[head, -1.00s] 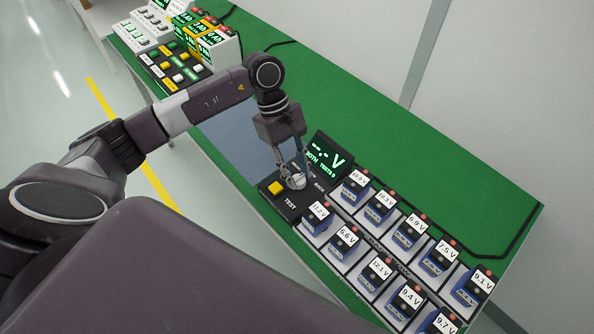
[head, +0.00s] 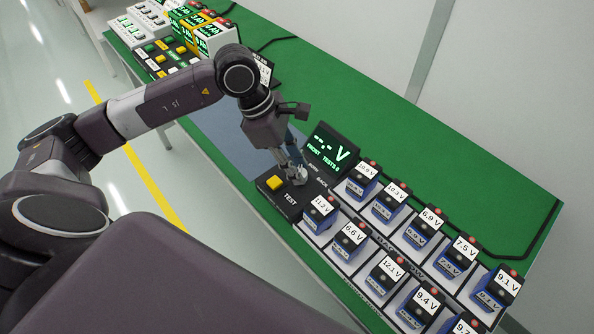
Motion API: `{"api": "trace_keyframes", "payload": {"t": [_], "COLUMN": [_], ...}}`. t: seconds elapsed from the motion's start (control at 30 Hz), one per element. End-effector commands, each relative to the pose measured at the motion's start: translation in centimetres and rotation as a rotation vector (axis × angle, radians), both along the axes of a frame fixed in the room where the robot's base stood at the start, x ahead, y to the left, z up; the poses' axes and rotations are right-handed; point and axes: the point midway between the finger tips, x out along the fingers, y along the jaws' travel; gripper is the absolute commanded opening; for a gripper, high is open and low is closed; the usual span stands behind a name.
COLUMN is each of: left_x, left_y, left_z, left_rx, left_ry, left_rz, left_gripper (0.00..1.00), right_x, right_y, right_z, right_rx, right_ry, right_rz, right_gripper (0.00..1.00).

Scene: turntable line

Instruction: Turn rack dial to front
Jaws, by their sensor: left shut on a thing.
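The rack dial (head: 298,177) is a small grey knob on the black control panel beside the yellow TEST button (head: 275,183). My left gripper (head: 294,172) comes down onto the dial from above and is shut on it; its fingers hide part of the knob. My right gripper is not in view.
Two rows of blue batteries in the rack (head: 408,262) with voltage labels run to the lower right. A panel of coloured buttons (head: 165,58) and several displays stand at the far left.

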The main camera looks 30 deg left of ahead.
Motion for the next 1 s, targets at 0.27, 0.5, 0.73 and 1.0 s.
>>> {"api": "trace_keyframes", "payload": {"t": [0.27, 0.5, 0.73, 1.0], "left_x": [0.0, 0.0, 0.0, 0.0], "left_y": [0.0, 0.0, 0.0, 0.0], "left_z": [0.0, 0.1, 0.2, 0.2], "left_rx": [0.0, 0.0, 0.0, -0.001], "left_ry": [-0.004, -0.003, -0.003, -0.004], "left_rz": [0.137, 0.185, 0.194, 0.193], "left_gripper": [0.01, 0.01, 0.01, 0.34], "right_x": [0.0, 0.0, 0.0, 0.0], "right_y": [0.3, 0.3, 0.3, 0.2], "right_z": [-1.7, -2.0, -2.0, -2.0], "right_rx": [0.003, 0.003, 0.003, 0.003], "right_ry": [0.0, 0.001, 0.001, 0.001], "right_rz": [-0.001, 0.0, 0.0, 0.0], "right_gripper": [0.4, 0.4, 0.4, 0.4]}}
